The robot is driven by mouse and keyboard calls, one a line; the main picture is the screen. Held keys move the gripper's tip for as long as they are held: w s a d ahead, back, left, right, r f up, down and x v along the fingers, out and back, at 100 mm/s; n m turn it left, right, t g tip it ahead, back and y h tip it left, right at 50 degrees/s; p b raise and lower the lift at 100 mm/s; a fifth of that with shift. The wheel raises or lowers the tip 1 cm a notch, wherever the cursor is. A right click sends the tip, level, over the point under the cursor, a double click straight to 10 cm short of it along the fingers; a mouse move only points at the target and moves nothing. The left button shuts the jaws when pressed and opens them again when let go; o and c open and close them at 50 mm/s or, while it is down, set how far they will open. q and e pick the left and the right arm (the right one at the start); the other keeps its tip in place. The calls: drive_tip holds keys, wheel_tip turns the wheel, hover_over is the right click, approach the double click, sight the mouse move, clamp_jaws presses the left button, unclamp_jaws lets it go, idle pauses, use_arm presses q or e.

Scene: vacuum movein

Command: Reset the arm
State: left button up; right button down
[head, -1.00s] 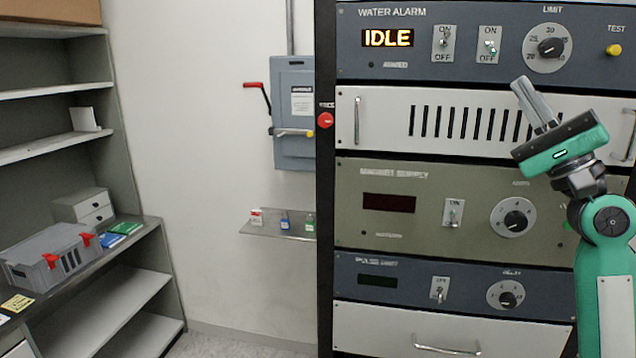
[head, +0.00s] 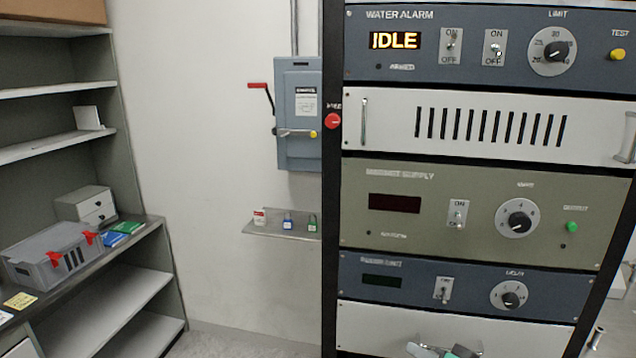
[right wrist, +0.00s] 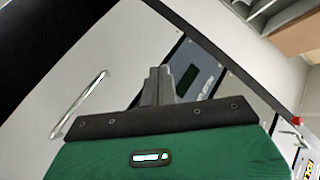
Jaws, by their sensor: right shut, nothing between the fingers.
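My right gripper (head: 418,350) shows only in part at the bottom edge of the head view, low in front of the rack's bottom white panel (head: 370,325). In the right wrist view its two grey fingers (right wrist: 158,84) are together with nothing between them, in front of a white panel with a bar handle (right wrist: 80,104). I cannot tell whether the fingers touch the panel. Most of the right arm is outside the head view. My left gripper and arm are not in view.
The rack holds the water alarm panel (head: 480,75), its display reading IDLE, and the magnet supply panel (head: 400,235). A grey breaker box (head: 298,150) with a lever and a small shelf (head: 280,233) are on the wall. Left shelving holds a grey crate (head: 45,270).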

drive_tip(key=s+d+f+n+g+h, duration=0.2)
drive_tip(key=s+f+g+h, duration=0.2)
drive_tip(key=s+f, duration=0.75)
drive_tip(key=s+d+f+n+g+h, duration=0.25)
drive_tip(key=s+f+g, duration=0.25)
drive_tip(key=s+f, duration=0.7)
drive_tip(key=s+f+g+h, duration=0.1)
drive_tip(key=s+f, duration=0.1)
drive_tip(key=f, duration=1.2)
drive_tip(key=s+f, duration=0.2)
drive_tip(key=f, duration=1.2)
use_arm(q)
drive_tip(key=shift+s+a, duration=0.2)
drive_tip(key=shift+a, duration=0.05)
use_arm(e)
drive_tip(key=s+d+f+g, duration=0.1)
drive_tip(key=s+d+f, duration=0.1)
drive_tip(key=s+f, duration=1.7)
drive_tip(key=shift+d+f+n, duration=0.35)
drive_tip(key=shift+f, duration=0.3)
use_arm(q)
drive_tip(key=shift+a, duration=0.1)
